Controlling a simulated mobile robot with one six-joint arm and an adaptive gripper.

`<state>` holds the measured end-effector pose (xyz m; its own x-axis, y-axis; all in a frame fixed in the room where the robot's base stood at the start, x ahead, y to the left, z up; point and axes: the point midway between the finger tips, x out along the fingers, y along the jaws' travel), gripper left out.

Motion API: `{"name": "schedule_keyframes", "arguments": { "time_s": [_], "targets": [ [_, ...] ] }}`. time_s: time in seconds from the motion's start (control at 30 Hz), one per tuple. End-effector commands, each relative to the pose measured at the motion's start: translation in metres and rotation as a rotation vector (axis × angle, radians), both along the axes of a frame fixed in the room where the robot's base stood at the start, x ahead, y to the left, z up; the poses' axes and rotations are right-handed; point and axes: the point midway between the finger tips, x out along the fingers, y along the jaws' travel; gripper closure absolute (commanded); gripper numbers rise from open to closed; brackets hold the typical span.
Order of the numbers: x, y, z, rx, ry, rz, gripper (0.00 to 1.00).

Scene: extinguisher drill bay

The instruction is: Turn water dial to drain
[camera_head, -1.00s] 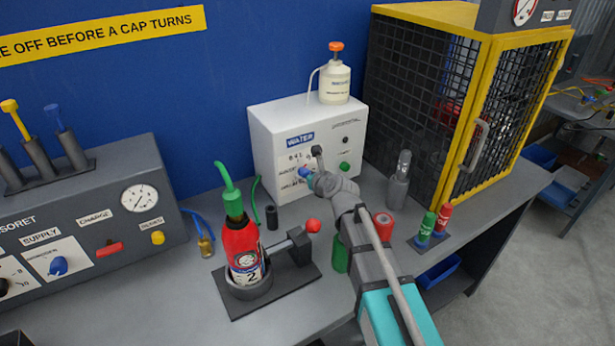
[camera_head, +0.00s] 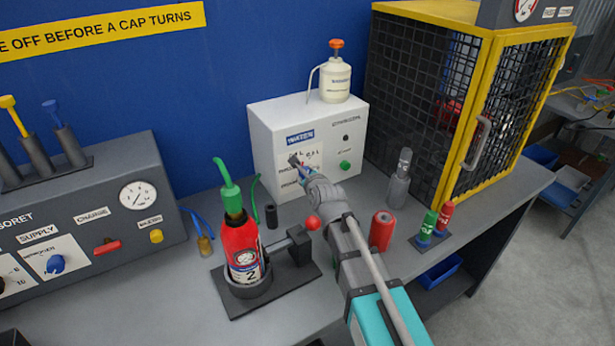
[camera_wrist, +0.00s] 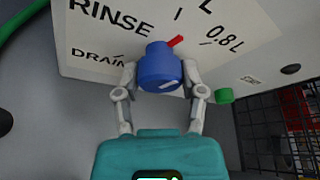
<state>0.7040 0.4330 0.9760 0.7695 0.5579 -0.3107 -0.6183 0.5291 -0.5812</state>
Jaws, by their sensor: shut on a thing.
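The water box (camera_head: 263,150) is a white cabinet on the bench with a blue WATER label. Its blue water dial (camera_wrist: 158,68) sits on the white label plate (camera_wrist: 95,25). In the wrist view, the dial's red pointer aims to the upper right, on the 0.8 L side. The word DRAIN (camera_wrist: 98,58) is printed to the dial's left, below RINSE. My gripper (camera_wrist: 159,78) has one finger on each side of the dial and is shut on it. In the head view, my gripper (camera_head: 302,170) covers most of the dial.
A green button (camera_head: 345,165) is on the box, right of my gripper. A red extinguisher (camera_head: 241,248) stands in a holder with a red-knobbed clamp, left of my arm. A red can (camera_head: 381,231) and a grey bottle (camera_head: 398,182) stand to the right. A mesh cage (camera_head: 415,100) is beyond.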

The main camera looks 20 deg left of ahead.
Motion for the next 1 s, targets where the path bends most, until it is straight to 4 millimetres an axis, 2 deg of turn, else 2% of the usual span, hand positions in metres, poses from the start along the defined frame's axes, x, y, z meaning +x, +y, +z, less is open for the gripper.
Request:
{"name": "schedule_keyframes", "arguments": {
  "time_s": [0.63, 0.67, 0.8, 0.83, 1.0],
  "targets": [
    [0.0001, 0.0015, 0.0004, -0.042, -0.051, 0.001, 0.95],
    [0.0001, 0.0015, 0.0004, -0.042, -0.051, 0.001, 0.42],
    [0.0001, 0.0011, 0.0004, -0.042, -0.051, 0.001, 0.16],
    [0.0001, 0.001, 0.0004, -0.042, -0.051, 0.001, 0.13],
    [0.0001, 0.0005, 0.0002, -0.043, -0.05, 0.0, 0.13]
  ]
}}
